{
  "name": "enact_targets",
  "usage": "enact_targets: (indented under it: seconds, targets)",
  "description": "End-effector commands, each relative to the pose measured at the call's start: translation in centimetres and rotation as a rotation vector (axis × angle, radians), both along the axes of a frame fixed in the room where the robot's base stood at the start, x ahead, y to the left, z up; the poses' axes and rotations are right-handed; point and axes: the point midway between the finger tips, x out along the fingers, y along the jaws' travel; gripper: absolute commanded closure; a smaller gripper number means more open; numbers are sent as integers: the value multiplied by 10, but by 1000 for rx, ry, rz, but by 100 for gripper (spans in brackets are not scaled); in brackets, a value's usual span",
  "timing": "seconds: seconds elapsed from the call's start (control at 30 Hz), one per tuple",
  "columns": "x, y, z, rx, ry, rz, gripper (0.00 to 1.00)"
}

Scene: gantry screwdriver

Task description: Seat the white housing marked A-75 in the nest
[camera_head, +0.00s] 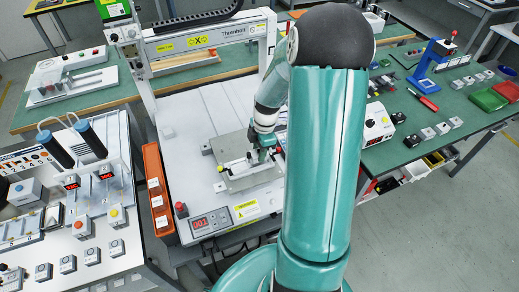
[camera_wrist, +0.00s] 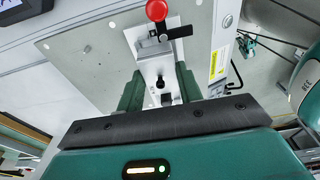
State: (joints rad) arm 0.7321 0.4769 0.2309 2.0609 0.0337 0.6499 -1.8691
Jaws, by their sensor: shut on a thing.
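The white housing (camera_wrist: 150,72) is between the two green fingers of my gripper (camera_wrist: 158,84) in the wrist view. My gripper is shut on it. A dark round opening shows on its face; no A-75 marking can be read. Just beyond it is the nest area, with a clamp (camera_wrist: 165,34) that has a red knob and black bar, mounted on a grey metal plate (camera_wrist: 95,62). In the head view my gripper (camera_head: 262,156) is low over the plate (camera_head: 250,182). My arm and fingers hide much of the nest, and I cannot tell whether the housing is fully down.
The plate lies on the white gantry bed (camera_head: 190,125) under the gantry frame (camera_head: 205,42). A control box (camera_head: 209,221) is at the bed's front edge. An orange bin rack (camera_head: 157,190) stands left of it. A dial box (camera_head: 376,125) is to the right.

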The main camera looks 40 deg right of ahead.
Motion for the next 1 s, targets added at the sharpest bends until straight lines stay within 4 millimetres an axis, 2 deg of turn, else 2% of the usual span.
enact_targets:
  seconds: [1.0]
  targets:
    - [0, 0, -7, 0, 0, 0, 92]
